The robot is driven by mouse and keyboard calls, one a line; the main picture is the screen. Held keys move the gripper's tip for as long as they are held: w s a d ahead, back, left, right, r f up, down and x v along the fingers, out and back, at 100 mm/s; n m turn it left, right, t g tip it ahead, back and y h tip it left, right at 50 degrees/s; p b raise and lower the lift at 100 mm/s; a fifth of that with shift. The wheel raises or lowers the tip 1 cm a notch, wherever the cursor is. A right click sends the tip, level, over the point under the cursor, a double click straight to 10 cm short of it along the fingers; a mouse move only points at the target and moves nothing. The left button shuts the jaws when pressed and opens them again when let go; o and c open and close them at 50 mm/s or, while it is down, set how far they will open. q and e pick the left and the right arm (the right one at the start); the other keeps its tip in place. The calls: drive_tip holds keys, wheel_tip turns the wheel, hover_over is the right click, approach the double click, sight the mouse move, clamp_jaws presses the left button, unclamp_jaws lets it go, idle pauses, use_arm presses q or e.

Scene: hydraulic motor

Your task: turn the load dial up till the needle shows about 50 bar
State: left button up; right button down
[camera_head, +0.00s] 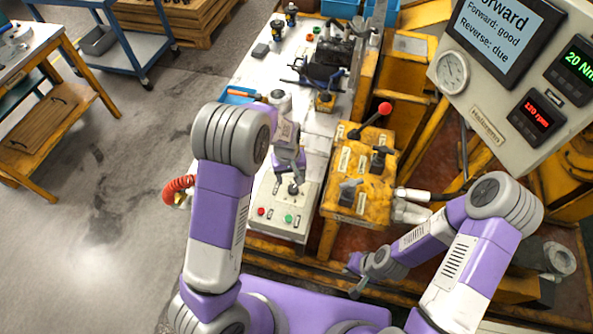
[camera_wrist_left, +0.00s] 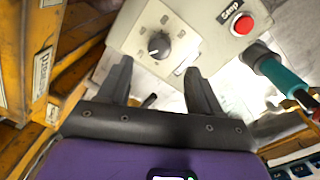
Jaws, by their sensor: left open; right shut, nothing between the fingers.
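The load dial is a dark round knob (camera_wrist_left: 158,45) on a pale control box (camera_head: 285,222). In the left wrist view it lies just beyond and between my fingertips, with no visible contact. My left gripper (camera_head: 291,174) is open above the box; it also shows in the left wrist view (camera_wrist_left: 158,68). The round white gauge (camera_head: 452,73) is on the grey panel at the upper right; its needle is too small to read. My right gripper (camera_head: 355,280) is shut and empty, low in the head view, away from the box.
A red button (camera_wrist_left: 242,24) labelled Stop sits near the dial. A green button (camera_head: 288,218) is on the box front. A yellow valve block (camera_head: 358,165) with levers stands right of the box. A teal-handled tool (camera_wrist_left: 285,75) lies beside the box.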

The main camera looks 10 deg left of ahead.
sight(293, 188)
use_arm(q)
drive_tip(key=shift+d+f+b, duration=0.15)
drive_tip(key=shift+f+b, duration=0.5)
drive_tip(key=shift+f, duration=2.95)
drive_tip(key=shift+w, duration=0.1)
drive_tip(key=shift+c, duration=0.3)
